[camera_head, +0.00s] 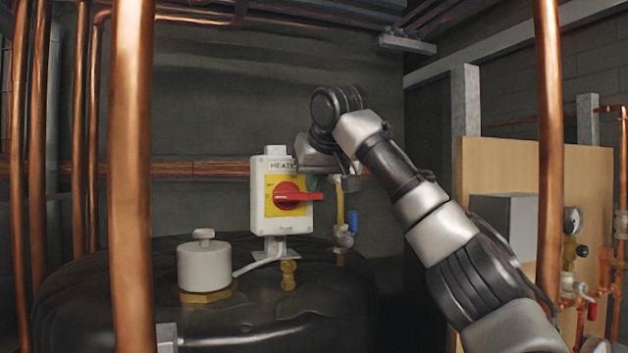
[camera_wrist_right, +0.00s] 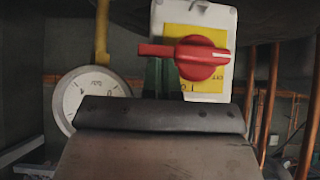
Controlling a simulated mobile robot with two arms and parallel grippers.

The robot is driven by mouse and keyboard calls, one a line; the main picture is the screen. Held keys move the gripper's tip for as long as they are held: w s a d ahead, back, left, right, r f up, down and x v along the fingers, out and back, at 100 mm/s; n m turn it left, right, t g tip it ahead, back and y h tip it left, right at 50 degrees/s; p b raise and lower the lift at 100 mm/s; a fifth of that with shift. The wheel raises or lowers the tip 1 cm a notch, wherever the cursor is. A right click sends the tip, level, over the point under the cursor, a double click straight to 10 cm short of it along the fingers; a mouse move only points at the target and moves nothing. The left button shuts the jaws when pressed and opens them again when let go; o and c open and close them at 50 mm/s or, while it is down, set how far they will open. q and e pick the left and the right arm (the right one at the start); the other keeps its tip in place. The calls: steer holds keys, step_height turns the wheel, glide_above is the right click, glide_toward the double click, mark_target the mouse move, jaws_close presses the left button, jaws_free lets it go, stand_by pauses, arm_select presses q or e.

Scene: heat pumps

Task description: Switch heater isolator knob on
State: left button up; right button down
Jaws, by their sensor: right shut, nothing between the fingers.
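The heater isolator is a white box (camera_head: 267,222) with a yellow plate and a red knob (camera_head: 290,196), mounted above the dark tank. In the head view the knob's handle points right, lying horizontal. In the right wrist view the red knob (camera_wrist_right: 202,58) shows close by, its handle reaching left. My right gripper (camera_head: 318,184) is shut and empty, at the right side of the box just above the handle's end. My left gripper is not in view.
The dark tank (camera_head: 230,325) spreads below, with a white cap (camera_head: 205,265) on it. A blue-handled valve (camera_head: 351,222) stands right of the box. Copper pipes (camera_head: 130,180) (camera_head: 549,160) rise at both sides. A gauge (camera_wrist_right: 85,95) shows in the right wrist view.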

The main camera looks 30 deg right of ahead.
steer(key=shift+d+f+m+y+b, duration=0.2)
steer(key=shift+m+y+b, duration=0.15)
steer(key=shift+y, duration=0.25)
